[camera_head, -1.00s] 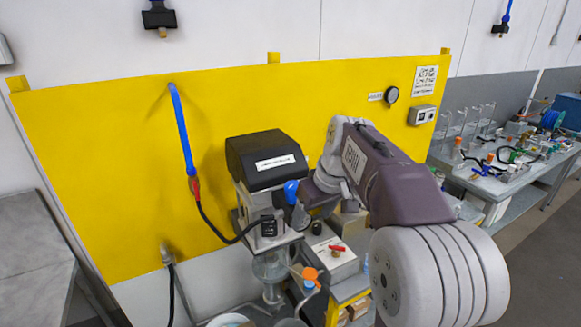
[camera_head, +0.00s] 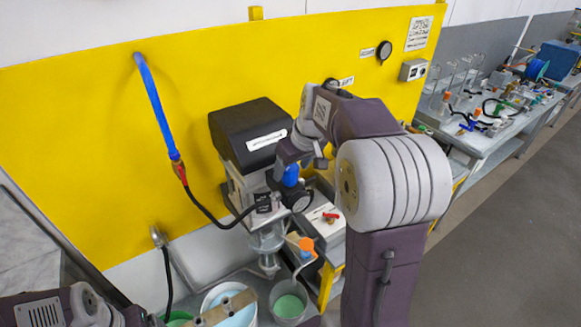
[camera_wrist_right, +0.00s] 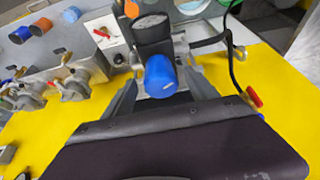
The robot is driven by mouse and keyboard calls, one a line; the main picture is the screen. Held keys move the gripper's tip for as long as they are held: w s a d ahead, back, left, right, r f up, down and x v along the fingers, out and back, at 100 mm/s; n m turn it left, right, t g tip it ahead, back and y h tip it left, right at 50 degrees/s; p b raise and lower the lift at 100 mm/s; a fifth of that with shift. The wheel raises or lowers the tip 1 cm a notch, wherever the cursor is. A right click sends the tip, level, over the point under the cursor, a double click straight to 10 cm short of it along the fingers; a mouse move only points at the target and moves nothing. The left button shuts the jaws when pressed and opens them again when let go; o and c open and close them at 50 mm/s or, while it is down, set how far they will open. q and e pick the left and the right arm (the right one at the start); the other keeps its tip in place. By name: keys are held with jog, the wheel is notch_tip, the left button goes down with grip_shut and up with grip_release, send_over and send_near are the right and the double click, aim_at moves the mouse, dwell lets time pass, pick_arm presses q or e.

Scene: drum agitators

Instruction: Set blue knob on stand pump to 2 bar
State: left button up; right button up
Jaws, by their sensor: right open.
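The stand pump (camera_head: 248,140) has a black top cover with a white label and stands against the yellow wall panel. Its blue knob (camera_head: 291,175) sits beside a round dark gauge (camera_head: 301,200), whose reading is too small to make out. In the right wrist view the blue knob (camera_wrist_right: 160,75) lies between the fingers of my right gripper (camera_wrist_right: 163,90), with the gauge (camera_wrist_right: 152,27) behind it. My right gripper (camera_head: 286,168) is open at the knob; contact cannot be told. My left gripper (camera_head: 148,319) is only partly visible at the bottom edge.
A blue hose (camera_head: 155,105) with a red fitting hangs left of the pump. A white box with a red lever (camera_head: 330,215) stands to its right. Buckets (camera_head: 290,297) and an orange-capped part (camera_head: 306,244) are below. A cluttered bench (camera_head: 485,140) stands at right.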

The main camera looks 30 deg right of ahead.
aim_at(288, 168)
jog(key=shift+w+f, duration=1.1)
jog(key=shift+w, duration=0.15)
jog(key=shift+s+r, duration=0.2)
jog(key=shift+s, duration=0.55)
jog(key=shift+s+a, duration=0.1)
jog(key=shift+s, duration=0.1)
jog(key=c, duration=0.5)
pick_arm(q)
jog(key=shift+r, duration=0.25)
pick_arm(e)
jog(key=shift+w, duration=0.15)
jog(key=c, duration=0.8)
jog(key=shift+m, duration=0.3)
jog(key=shift+c, duration=0.2)
jog(key=m+h, duration=0.1)
jog(key=m, duration=0.2)
jog(key=shift+a+m+h, duration=0.1)
jog(key=shift+m+h, duration=0.2)
jog(key=shift+h, duration=0.1)
jog(key=m+g+h, duration=0.1)
jog(key=m, duration=0.3)
jog(key=shift+w, duration=0.1)
pick_arm(q)
jog(key=shift+w+a+f+b, duration=0.1)
jog(key=shift+a+f+b, duration=0.1)
jog(key=shift+f+b, duration=0.3)
pick_arm(e)
jog(key=shift+m+g+h, duration=0.4)
jog(key=shift+m+h, duration=0.2)
jog(key=shift+m, duration=1.1)
